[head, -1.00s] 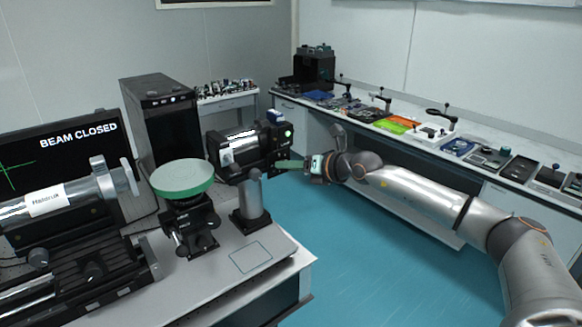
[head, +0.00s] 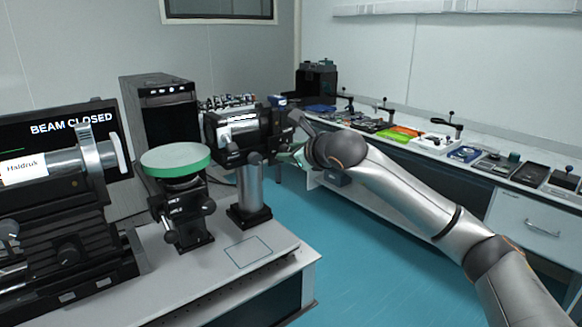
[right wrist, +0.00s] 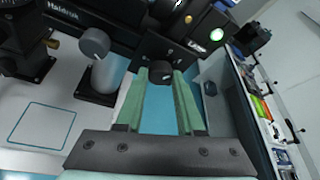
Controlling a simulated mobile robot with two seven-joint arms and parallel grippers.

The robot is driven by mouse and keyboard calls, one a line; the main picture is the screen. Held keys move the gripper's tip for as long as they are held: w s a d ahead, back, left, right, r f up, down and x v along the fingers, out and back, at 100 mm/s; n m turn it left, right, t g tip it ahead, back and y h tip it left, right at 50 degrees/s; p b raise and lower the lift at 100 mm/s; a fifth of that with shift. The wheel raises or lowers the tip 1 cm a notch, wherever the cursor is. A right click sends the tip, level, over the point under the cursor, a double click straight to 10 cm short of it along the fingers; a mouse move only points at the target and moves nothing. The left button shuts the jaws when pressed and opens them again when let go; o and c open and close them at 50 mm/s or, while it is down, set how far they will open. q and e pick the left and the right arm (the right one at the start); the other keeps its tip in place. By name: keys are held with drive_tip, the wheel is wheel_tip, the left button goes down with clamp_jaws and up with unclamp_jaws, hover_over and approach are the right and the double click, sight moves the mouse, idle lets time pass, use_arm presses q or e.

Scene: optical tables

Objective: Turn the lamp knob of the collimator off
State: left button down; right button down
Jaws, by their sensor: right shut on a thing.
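The collimator (head: 238,128), a dark and silver barrel on a post, stands near the table's right side in the head view. Its lamp knob (right wrist: 160,72) is a small dark round knob on the black end block in the right wrist view, below a lit green lamp (right wrist: 219,6). My right gripper (right wrist: 162,78) has green fingers either side of the knob and is shut on it. In the head view my right gripper (head: 291,153) is at the collimator's right end, with the wrist partly hiding it; the knob is hidden there. My left gripper is out of view.
A green-topped round stage (head: 176,160) stands left of the collimator's post. Another barrel instrument (head: 55,166) and a screen reading "BEAM CLOSED" (head: 70,127) are further left. A long bench (head: 480,135) with tools runs along the right wall, across open blue floor (head: 360,250).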

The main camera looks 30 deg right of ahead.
use_arm(q)
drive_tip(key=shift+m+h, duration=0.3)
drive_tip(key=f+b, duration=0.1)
drive_tip(key=b, duration=0.1)
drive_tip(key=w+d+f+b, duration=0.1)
drive_tip(key=b, duration=0.1)
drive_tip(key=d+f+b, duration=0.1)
drive_tip(key=b, duration=0.1)
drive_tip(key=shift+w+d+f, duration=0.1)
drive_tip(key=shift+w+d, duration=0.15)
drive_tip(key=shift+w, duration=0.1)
use_arm(e)
drive_tip(key=n+h, duration=0.1)
drive_tip(key=n, duration=0.1)
drive_tip(key=n+t+h, duration=0.1)
drive_tip(key=n, duration=0.1)
drive_tip(key=shift+a+f+n+h, duration=0.15)
drive_tip(key=shift+f+n+h, duration=0.05)
drive_tip(key=shift+n+h, duration=0.2)
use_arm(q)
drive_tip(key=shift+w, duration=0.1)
use_arm(e)
drive_tip(key=c, duration=0.5)
unclamp_jaws()
